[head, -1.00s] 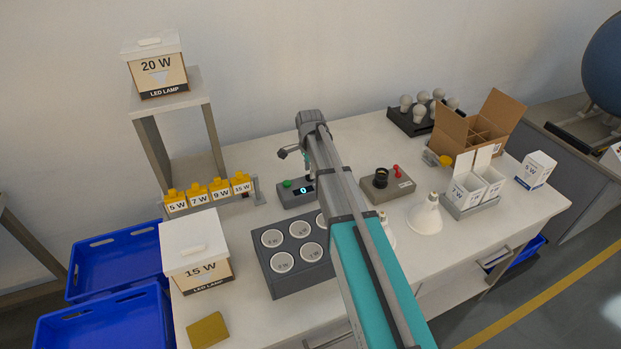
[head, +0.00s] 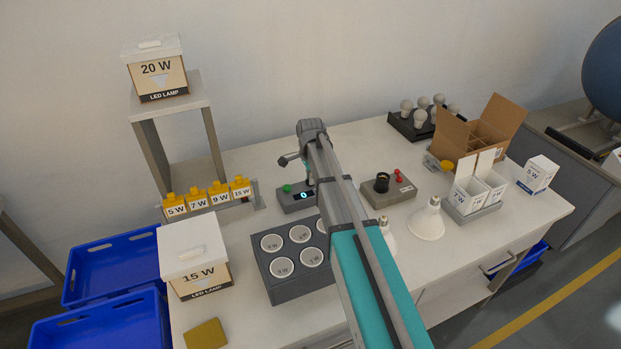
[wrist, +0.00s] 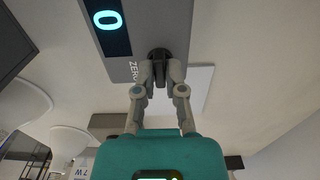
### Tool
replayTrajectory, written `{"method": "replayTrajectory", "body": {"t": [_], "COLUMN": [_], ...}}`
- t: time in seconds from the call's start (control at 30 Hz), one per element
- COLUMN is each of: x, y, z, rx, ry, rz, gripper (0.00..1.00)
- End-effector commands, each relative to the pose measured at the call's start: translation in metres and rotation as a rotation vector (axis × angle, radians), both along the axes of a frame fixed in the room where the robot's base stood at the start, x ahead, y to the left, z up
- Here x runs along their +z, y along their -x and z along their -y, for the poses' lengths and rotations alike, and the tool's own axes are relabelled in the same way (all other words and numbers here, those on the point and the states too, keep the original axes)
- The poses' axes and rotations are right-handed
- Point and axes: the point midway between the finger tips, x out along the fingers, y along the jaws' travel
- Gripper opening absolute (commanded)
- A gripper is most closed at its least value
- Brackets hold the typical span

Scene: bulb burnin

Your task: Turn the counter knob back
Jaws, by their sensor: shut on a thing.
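In the wrist view the counter's display (wrist: 107,20) also reads 0, with the word ZERO beside the knob. The black knob (wrist: 159,54) sits on the counter's face. My gripper (wrist: 160,72) is shut on the knob, one finger on each side. In the head view my gripper is mostly hidden behind my arm.
A grey block with round sockets (head: 262,268) stands in front of the counter. A box with a black socket and a red switch (head: 392,193) is to the right. Yellow wattage blocks (head: 208,197) line a rail at left. A 15 W carton (head: 196,262) stands front left.

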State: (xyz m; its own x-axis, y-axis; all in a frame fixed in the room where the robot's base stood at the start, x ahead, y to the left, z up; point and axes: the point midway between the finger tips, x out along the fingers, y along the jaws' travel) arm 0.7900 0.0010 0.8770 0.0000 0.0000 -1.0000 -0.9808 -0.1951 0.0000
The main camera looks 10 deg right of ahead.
Motion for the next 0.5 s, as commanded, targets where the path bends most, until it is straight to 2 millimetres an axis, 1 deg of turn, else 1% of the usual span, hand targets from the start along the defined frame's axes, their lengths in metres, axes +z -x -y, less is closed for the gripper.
{"method": "replayTrajectory", "body": {"t": [0.3,0.5], "x": [-0.0001,-0.0001], "y": [0.0000,0.0000], "z": [0.0004,0.0005], "rx": [0.004,0.040], "ry": [0.000,0.000], "rz": [0.000,0.000], "gripper": [0.00,0.00]}}
